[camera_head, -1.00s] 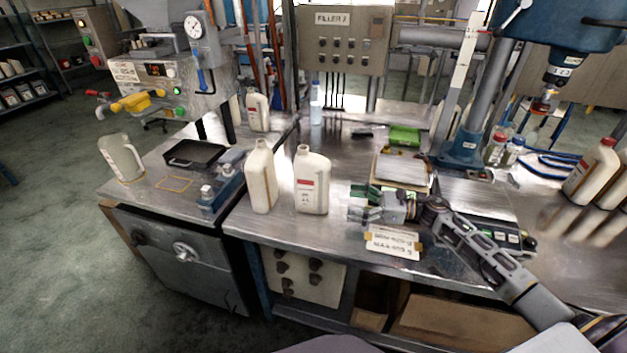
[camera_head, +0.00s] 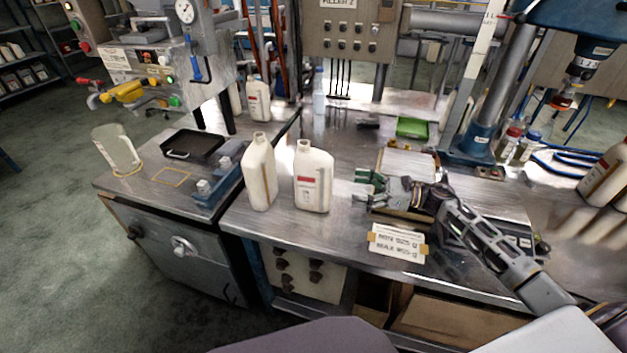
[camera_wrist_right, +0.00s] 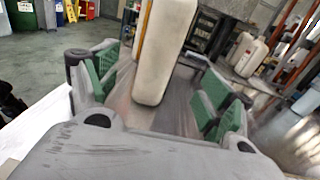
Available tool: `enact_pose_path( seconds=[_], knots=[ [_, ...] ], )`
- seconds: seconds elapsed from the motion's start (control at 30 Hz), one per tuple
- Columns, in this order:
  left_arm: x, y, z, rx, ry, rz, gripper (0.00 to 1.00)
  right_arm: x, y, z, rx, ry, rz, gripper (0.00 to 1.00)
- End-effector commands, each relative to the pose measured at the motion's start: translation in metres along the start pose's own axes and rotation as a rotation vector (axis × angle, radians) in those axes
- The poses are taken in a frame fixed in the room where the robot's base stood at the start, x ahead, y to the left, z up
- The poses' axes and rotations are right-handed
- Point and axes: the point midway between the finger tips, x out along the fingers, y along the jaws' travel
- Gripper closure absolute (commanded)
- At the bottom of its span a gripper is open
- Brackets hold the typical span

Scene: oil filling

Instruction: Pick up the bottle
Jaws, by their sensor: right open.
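A white bottle with a red and white label (camera_head: 313,178) stands upright on the metal bench in the head view. A second, plain-sided white bottle (camera_head: 260,173) stands just left of it. My right gripper (camera_head: 364,184) is open and empty, a short way to the right of the labelled bottle, pointing left at it. In the right wrist view a white bottle (camera_wrist_right: 163,50) stands ahead between the open green-padded fingers (camera_wrist_right: 150,92); its top is cut off by the frame. My left gripper is not in view.
A green box (camera_head: 411,127) lies behind the gripper. A black tray (camera_head: 192,146) and a clear jug (camera_head: 117,150) are on the left cabinet. More white bottles (camera_head: 607,177) stand at far right.

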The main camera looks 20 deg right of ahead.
Motion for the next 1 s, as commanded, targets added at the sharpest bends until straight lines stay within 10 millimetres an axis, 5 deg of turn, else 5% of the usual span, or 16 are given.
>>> enact_pose_path(
  seconds=[0.37, 1.0],
  knots=[
    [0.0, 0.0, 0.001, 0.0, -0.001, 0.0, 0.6, 0.006, 0.0, 0.0, 0.0, -0.001, 0.001, 0.19],
    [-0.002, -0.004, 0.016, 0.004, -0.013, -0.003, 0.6, 0.072, 0.0, 0.001, 0.0, -0.002, 0.0, 0.19]
  ],
)
